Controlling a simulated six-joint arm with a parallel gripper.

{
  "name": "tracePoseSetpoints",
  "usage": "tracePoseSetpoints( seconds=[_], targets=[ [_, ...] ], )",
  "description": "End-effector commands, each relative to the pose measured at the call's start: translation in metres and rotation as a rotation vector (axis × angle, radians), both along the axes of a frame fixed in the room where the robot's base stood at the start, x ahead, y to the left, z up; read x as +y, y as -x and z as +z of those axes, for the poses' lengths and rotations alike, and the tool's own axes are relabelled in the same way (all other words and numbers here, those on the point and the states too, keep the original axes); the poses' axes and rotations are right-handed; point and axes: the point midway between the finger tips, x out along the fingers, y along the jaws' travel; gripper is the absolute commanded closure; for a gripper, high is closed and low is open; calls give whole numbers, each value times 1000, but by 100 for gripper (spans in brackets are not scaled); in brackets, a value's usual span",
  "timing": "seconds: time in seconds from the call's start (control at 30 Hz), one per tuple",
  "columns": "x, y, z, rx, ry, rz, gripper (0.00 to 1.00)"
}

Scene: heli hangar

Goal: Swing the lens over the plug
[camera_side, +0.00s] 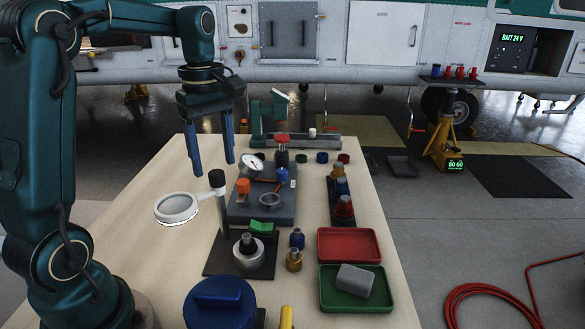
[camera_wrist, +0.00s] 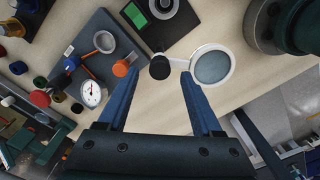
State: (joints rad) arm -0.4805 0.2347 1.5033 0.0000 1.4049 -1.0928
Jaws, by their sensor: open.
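The lens (camera_side: 177,208) is a round glass in a white ring on a short arm, out to the left of its post (camera_side: 221,212). The post has a black knob (camera_side: 217,178) on top and stands on a dark base plate (camera_side: 215,266). A small dark piece in a silver ring, which looks like the plug (camera_side: 248,243), sits on that plate, apart from the lens. My gripper (camera_side: 213,170) is open and empty, above and near the knob. In the wrist view the knob (camera_wrist: 160,67) shows between the fingertips, with the lens (camera_wrist: 212,66) to its right.
A grey fixture plate (camera_side: 262,208) with a dial gauge (camera_side: 257,161) and an orange knob stands behind the post. A red tray (camera_side: 348,245) and a green tray (camera_side: 350,291) lie to the right. A blue round container (camera_side: 219,303) is in front. Table left of the lens is clear.

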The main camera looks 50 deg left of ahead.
Motion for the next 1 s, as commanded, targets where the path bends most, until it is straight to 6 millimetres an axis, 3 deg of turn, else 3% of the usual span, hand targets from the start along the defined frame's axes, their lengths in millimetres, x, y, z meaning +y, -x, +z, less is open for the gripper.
tracePoseSetpoints(
  seconds=[0.2, 0.53, 0.57, 0.7, 0.73, 1.0],
  targets=[
    [-1, 0, -21, 2, 1, -2, 33],
    [0, 0, -26, -1, 0, -2, 33],
    [0, 0, -26, -1, 0, -2, 37],
    [0, 0, -26, -1, 0, -2, 91],
    [0, 0, -26, -1, 0, -2, 100],
    [0, 0, -25, -1, -1, -2, 100]
  ],
)
